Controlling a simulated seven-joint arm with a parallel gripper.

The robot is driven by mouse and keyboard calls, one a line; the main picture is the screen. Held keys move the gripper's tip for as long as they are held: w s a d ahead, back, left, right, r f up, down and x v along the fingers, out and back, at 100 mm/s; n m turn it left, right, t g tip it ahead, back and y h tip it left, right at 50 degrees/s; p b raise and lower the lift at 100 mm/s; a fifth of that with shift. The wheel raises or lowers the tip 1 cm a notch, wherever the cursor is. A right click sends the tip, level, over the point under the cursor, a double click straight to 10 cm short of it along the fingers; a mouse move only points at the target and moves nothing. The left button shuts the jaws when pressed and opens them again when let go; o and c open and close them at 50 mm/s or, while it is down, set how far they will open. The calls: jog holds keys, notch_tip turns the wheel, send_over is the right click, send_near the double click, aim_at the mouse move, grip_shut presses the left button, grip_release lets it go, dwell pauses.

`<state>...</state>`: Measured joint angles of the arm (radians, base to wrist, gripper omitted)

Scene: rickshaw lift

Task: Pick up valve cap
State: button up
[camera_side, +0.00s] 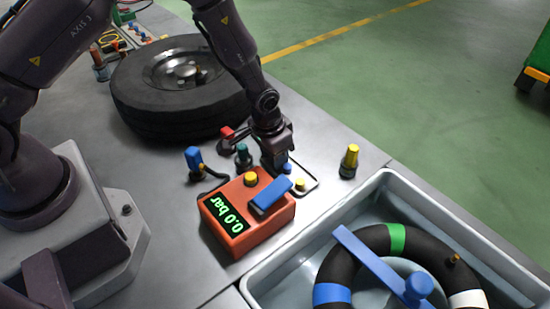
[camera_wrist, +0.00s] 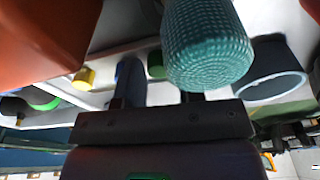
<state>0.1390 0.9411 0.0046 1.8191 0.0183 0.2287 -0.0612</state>
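My gripper (camera_side: 275,162) points down over a small pale tray (camera_side: 313,188) beside the orange gauge box. In the wrist view my gripper (camera_wrist: 158,95) shows two dark fingers standing apart. A small green cap (camera_wrist: 155,65) appears between and beyond them; I cannot tell if either finger touches it. A yellow cap (camera_side: 300,184) is on the tray and also shows in the wrist view (camera_wrist: 85,77). A small blue cap (camera_side: 286,168) is next to the fingers in the side view. Which one is the valve cap is unclear.
A teal-handled tool (camera_side: 243,154) stands close to the fingers, its knurled grip (camera_wrist: 207,45) large in the wrist view. The orange gauge box (camera_side: 238,230) reads 0.0 bar. A tyre (camera_side: 170,115), a yellow-topped item (camera_side: 349,160) and a grey tub (camera_side: 430,200) surround the spot.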

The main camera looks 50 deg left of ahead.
jog(key=c, duration=0.5)
jog(key=shift+c, duration=0.2)
